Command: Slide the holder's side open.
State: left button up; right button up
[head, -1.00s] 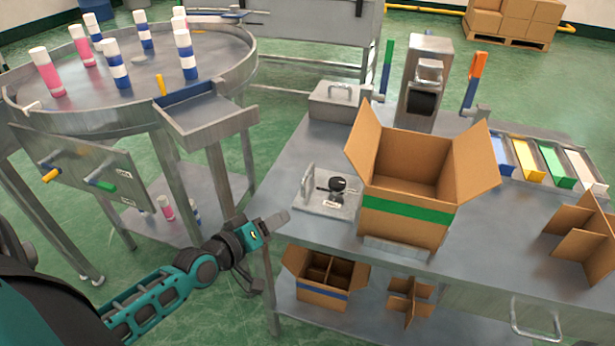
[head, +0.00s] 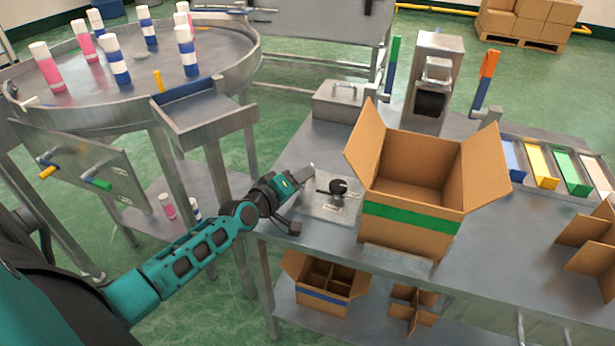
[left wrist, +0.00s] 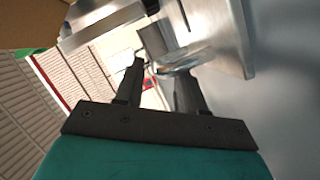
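The holder is a flat steel plate (head: 335,206) with a black knob (head: 339,187) on it, near the left edge of the metal table. My left gripper (head: 303,198) is at the holder's left side, its two fingers apart. The gripper hides the upright handle on that side in the head view. In the left wrist view, both dark fingers of the left gripper (left wrist: 160,75) are apart, with a shiny metal bar (left wrist: 181,68) close to the right fingertip. I cannot tell whether they touch. My right gripper is not in view.
An open cardboard box (head: 412,200) with a green band stands right of the holder. A lidded steel box (head: 340,100) is behind it. A round table (head: 130,75) with several bottles is at the left. Another box (head: 325,285) is on the shelf below.

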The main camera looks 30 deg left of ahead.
pick_arm(q)
jog(key=shift+b+x, duration=0.3)
jog(key=shift+x, duration=1.25)
jog(key=shift+c, duration=0.3)
grip_shut()
